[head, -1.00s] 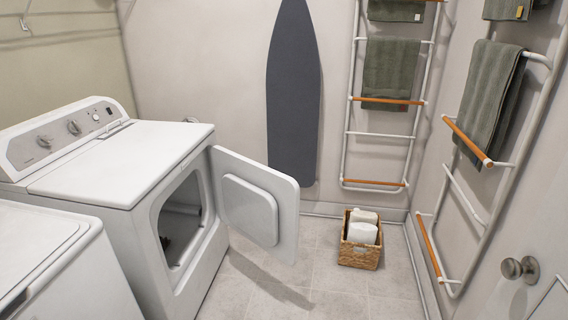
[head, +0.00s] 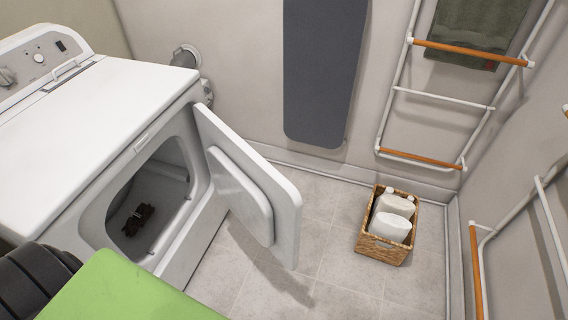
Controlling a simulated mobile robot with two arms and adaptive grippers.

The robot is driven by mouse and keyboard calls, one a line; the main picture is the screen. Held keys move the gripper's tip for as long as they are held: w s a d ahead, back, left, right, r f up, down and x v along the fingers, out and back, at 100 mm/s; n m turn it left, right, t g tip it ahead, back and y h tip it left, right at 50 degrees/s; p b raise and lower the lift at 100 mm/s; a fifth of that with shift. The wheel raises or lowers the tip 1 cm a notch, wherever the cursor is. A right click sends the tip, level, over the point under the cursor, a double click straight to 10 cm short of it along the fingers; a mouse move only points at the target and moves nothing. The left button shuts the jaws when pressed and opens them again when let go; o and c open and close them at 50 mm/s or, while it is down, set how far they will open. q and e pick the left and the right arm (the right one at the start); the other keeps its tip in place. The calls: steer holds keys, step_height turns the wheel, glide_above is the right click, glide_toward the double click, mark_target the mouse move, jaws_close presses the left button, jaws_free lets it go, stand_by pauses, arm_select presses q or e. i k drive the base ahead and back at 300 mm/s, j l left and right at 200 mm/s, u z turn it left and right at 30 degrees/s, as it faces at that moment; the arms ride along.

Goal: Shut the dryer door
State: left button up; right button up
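The white dryer (head: 85,135) stands at the left in the head view. Its door (head: 283,200) is hinged on the far side of the opening and stands wide open, sticking out over the floor. The door's raised inner panel (head: 238,193) faces the opening. Inside the drum lies a small dark brown item (head: 138,220) that I cannot identify. Neither of my grippers shows. A green and black part of my own body fills the bottom left corner and hides the lower front of the dryer.
A wicker basket (head: 373,247) with white items stands on the floor right of the door. A dark ironing board (head: 322,75) is against the back wall. Towel racks (head: 421,158) line the right side. Tiled floor between door and basket is clear.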

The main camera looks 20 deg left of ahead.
mark_target(268, 204)
steer(key=i+l, duration=0.1)
steer(key=i, duration=0.7)
steer(key=i+l+u, duration=0.15)
steer(key=u, duration=0.3)
steer(key=i+l+u, duration=0.2)
steer(key=u, duration=0.25)
steer(key=i+l+u, duration=0.1)
steer(key=l+u, duration=0.15)
steer(key=u, duration=0.2)
steer(key=l+u, duration=0.3)
steer(key=u, duration=0.15)
steer(key=i+l+u, duration=0.1)
steer(key=l+u, duration=0.2)
steer(key=u, duration=0.15)
steer(key=l+u, duration=0.3)
steer(key=u, duration=0.15)
